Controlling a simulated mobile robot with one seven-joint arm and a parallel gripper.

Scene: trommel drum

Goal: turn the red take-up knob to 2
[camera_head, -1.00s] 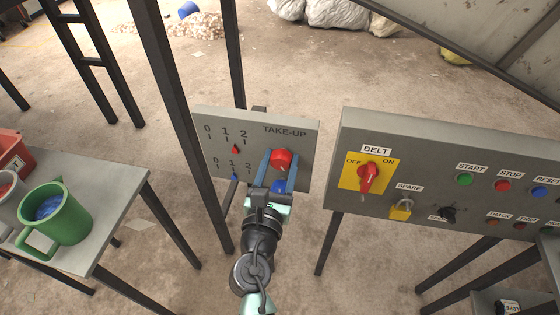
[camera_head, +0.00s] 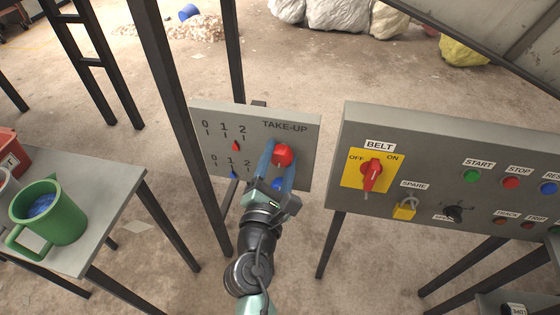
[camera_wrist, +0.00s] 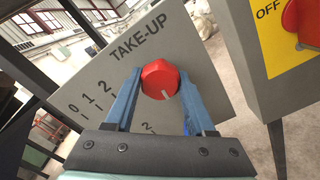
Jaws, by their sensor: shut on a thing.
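The red take-up knob (camera_head: 284,155) is on the grey TAKE-UP panel (camera_head: 303,140). In the wrist view the knob (camera_wrist: 159,79) sits between my two blue fingers, its white mark pointing to the lower right. My gripper (camera_head: 276,158) is shut on it. The red pointer (camera_head: 236,146) stands between the 1 and 2 of the upper scale. A blue knob (camera_head: 278,184) is below the red one, partly hidden by my gripper. The blue pointer (camera_head: 234,175) is near the 1 of the lower scale.
The BELT panel (camera_head: 420,130), with its red switch (camera_head: 372,175), stands close on the right. A dark post (camera_head: 178,100) rises just left of the TAKE-UP panel. A table with a green mug (camera_head: 60,220) is at the left.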

